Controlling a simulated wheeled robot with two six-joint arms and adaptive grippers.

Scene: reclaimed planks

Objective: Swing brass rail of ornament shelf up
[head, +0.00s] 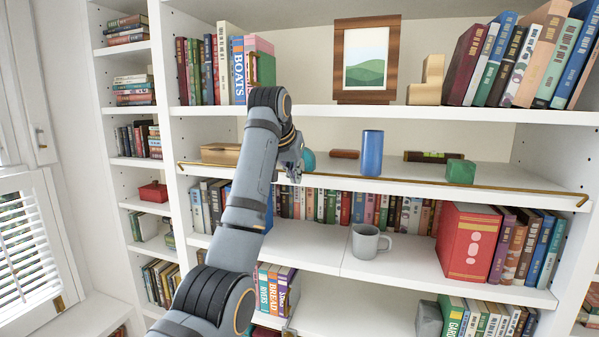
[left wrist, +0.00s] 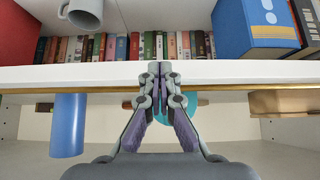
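The ornament shelf (head: 410,180) is a white board across the middle of the bookcase. Its thin brass rail (head: 500,186) runs low along the front edge, with a short bent end at the right. In the left wrist view, which is upside down, the rail (left wrist: 230,88) crosses at the fingers beside the white shelf edge (left wrist: 250,73). My left gripper (head: 295,176) is at the rail's left part. In the wrist view its fingertips (left wrist: 160,80) are together with nothing visible between them. They overlap the rail; contact is unclear. My right gripper is not in view.
A grey mug (head: 366,242) stands below.

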